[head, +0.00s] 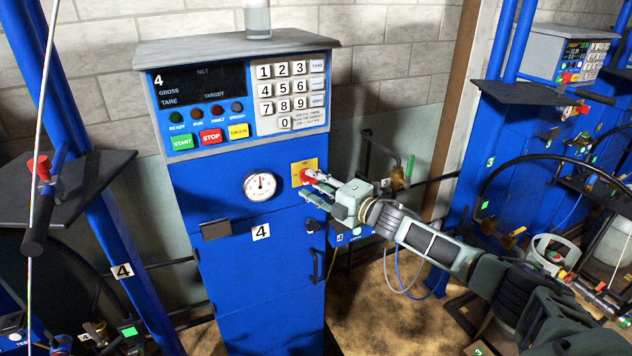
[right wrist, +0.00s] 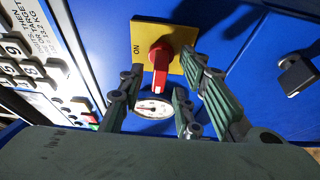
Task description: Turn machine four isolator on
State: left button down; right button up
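The machine four isolator is a red rotary knob (head: 308,176) on a yellow plate (head: 297,166), right of the gauge on the blue cabinet. In the right wrist view, the red knob (right wrist: 161,66) has its handle pointing down the picture, while the word ON is on the left of the yellow plate (right wrist: 183,38). My right gripper (head: 316,186) is at the isolator; in the wrist view its fingers (right wrist: 160,82) are spread on either side of the knob, with gaps visible. Contact cannot be told. My left gripper is not in view.
Machine four's control panel (head: 240,92) has a dark display, keypad and coloured buttons. A round gauge (head: 260,187) sits left of the isolator. A door handle (right wrist: 296,75) protrudes nearby. Machine three (head: 497,150) stands right, and a blue post (head: 100,200) left.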

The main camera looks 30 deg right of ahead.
grip_shut()
dwell(0.5)
